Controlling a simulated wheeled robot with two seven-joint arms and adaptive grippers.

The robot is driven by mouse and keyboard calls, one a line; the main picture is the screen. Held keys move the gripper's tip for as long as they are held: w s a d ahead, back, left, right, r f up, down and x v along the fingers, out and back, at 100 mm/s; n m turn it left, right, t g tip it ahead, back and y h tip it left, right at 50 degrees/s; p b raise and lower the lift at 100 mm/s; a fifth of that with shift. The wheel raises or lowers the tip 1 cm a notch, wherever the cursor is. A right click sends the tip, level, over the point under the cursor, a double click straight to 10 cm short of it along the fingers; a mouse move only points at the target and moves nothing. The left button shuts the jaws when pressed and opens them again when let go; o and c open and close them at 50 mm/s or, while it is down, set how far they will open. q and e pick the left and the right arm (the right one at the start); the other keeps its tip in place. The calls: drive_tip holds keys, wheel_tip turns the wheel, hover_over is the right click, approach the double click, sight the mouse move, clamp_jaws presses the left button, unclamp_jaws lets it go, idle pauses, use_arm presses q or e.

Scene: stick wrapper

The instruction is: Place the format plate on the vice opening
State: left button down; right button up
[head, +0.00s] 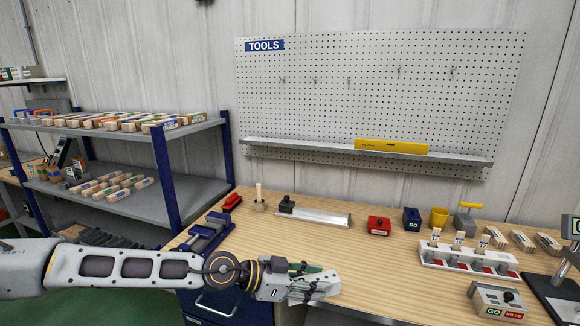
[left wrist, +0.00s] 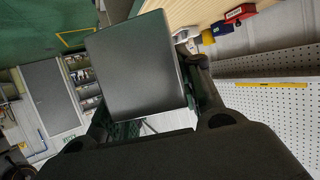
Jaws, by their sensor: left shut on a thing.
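My left gripper (head: 312,287) is in front of the bench's near edge, in the lower middle of the head view. In the left wrist view a flat dark grey plate (left wrist: 135,65), which I take for the format plate, is between its fingers; the gripper is shut on it. In the head view the plate is hard to tell from the gripper. The blue vice (head: 209,233) sits at the bench's left end, up and left of the gripper and apart from it. My arm passes just in front of the vice. My right gripper is not in view.
On the wooden bench (head: 375,262) are a metal bar with a black knob (head: 315,215), red (head: 379,226) and blue boxes (head: 411,219), a yellow cup (head: 439,217) and a white stick holder (head: 470,260). A blue-grey shelf (head: 110,190) stands left. The bench middle is clear.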

use_arm(q)
drive_tip(key=shift+w+a+n+t, duration=0.15)
drive_tip(key=shift+w+n+t, duration=0.1)
drive_tip(key=shift+n+t, duration=0.05)
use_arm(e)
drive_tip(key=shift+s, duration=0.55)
use_arm(q)
drive_tip(key=shift+w+a, duration=0.1)
drive_tip(key=shift+w, duration=0.05)
